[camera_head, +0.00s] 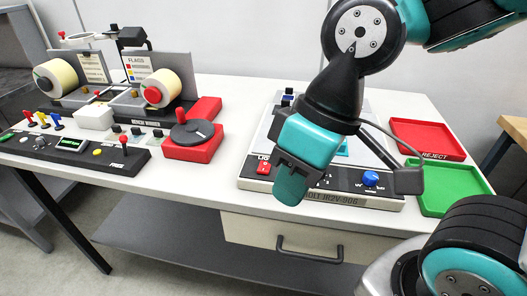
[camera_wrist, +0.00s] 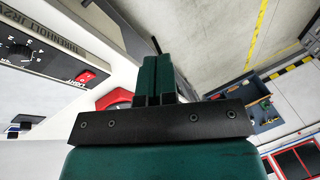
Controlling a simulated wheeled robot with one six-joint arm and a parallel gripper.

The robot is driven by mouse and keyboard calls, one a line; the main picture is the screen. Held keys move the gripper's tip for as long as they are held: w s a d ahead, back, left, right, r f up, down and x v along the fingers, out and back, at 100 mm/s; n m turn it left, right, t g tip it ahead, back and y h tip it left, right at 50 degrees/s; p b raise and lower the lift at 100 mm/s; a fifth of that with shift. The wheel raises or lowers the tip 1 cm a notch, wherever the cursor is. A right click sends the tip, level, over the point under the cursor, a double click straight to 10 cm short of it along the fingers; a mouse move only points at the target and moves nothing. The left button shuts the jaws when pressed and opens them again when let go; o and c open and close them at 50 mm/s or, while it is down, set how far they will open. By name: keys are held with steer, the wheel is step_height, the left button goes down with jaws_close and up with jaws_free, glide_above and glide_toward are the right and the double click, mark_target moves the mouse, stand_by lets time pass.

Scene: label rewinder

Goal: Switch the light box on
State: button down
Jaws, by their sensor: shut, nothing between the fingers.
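The light box (camera_head: 258,150) lies on the table, right of centre in the head view. Its dark front strip carries a red rocker switch (camera_head: 264,168) at the left end and a blue knob (camera_head: 371,178) further right. My gripper (camera_head: 290,190) is shut and empty, in front of the strip and just right of the switch in the picture. It hides part of the strip. In the wrist view the shut fingers (camera_wrist: 159,72) point past the box's edge, and the red switch (camera_wrist: 86,76) with its LIGHT label lies left of them, apart. I cannot tell whether the box is lit.
A red REJECT tray (camera_head: 428,139) and a green tray (camera_head: 450,188) lie right of the box. A red-based turntable (camera_head: 192,135) and the rewinder (camera_head: 110,85) with its control strip stand on the left. A drawer handle (camera_head: 309,251) sticks out below the tabletop.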

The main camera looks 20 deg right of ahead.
steer(key=r+n+g+h+p, duration=0.1)
steer(key=r+n+h+p, duration=0.1)
steer(key=n+h+p, duration=0.3)
glide_above(264, 171)
steer(key=w+d, duration=0.1)
steer(key=w, duration=0.1)
steer(key=m+y, duration=0.1)
steer(key=y, duration=0.1)
steer(key=shift+f+p, duration=0.25)
steer(key=shift+p, duration=0.15)
steer(key=shift+s, duration=0.1)
steer(key=f, duration=0.4)
steer(key=s+f+p, duration=0.1)
steer(key=f, duration=0.4)
steer(key=a+f, duration=0.1)
steer(key=f, duration=0.4)
steer(key=shift+s+p, duration=0.2)
steer(key=shift+p, duration=0.2)
steer(key=shift+d, duration=0.1)
